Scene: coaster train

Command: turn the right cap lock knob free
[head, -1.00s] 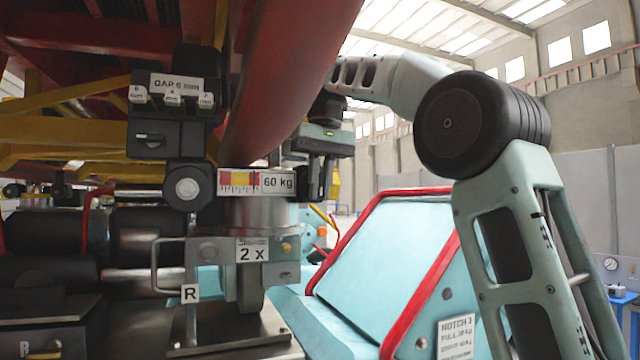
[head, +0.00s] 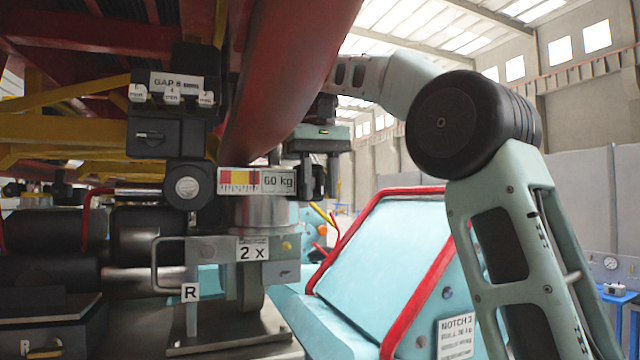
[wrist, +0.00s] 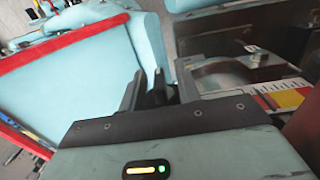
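A metal bracket marked 2 x (head: 220,250) carries a small brass-coloured knob (head: 286,246) at its right end. An R plate (head: 190,293) hangs at its lower left. I cannot tell for certain that this knob is the right cap lock knob. My gripper (head: 320,185) points down, above and to the right of the bracket, apart from it. Its dark fingers look parted, with nothing visible between them. The wrist view shows the fingers (wrist: 148,90) beside the metal housing (wrist: 235,75), with a small brass-coloured spot (wrist: 252,48) on it.
A 60 kg gauge plate (head: 256,181) and a round black hub (head: 187,187) sit above the bracket. A red curved beam (head: 290,80) hangs close over my gripper. A pale blue panel with red rails (head: 385,245) stands to the right.

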